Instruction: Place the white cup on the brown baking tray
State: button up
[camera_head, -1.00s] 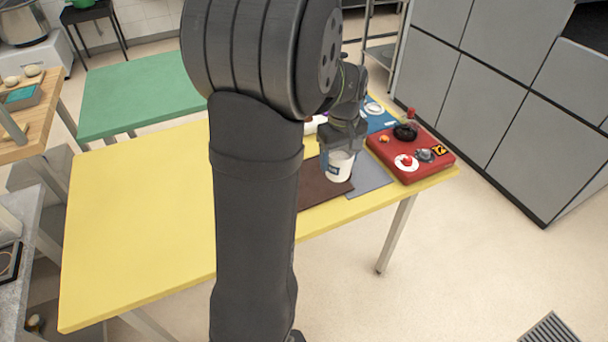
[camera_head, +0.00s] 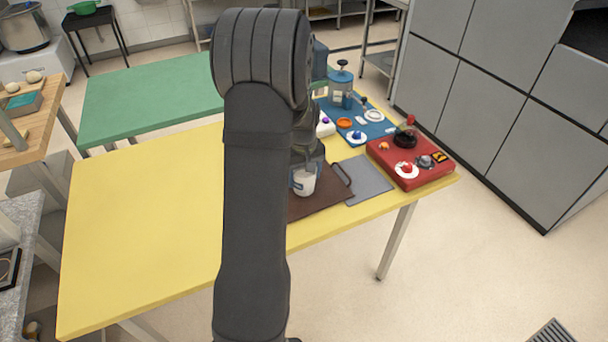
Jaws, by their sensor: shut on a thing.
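The white cup (camera_head: 304,182) has a blue mark on its side and appears upright. My gripper (camera_head: 306,166) is shut on it from above, partly hidden behind my own arm. The brown baking tray (camera_head: 326,198) lies on the yellow table, with a dark handle at its right end. Its left part is hidden behind my arm. The cup is over the tray in this view. I cannot tell whether its base touches the tray.
A grey mat (camera_head: 367,180) lies right of the tray. Beyond it is a red board (camera_head: 412,163) with several small items. A blue mat (camera_head: 372,128) behind holds a blue-grey press (camera_head: 341,88) and dishes. The yellow table's left side (camera_head: 145,220) is clear.

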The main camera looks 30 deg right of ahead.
jog(key=shift+f, duration=0.15)
jog(key=o, duration=1)
jog(key=shift+o, duration=0.2)
notch_tip(320, 180, up, 12)
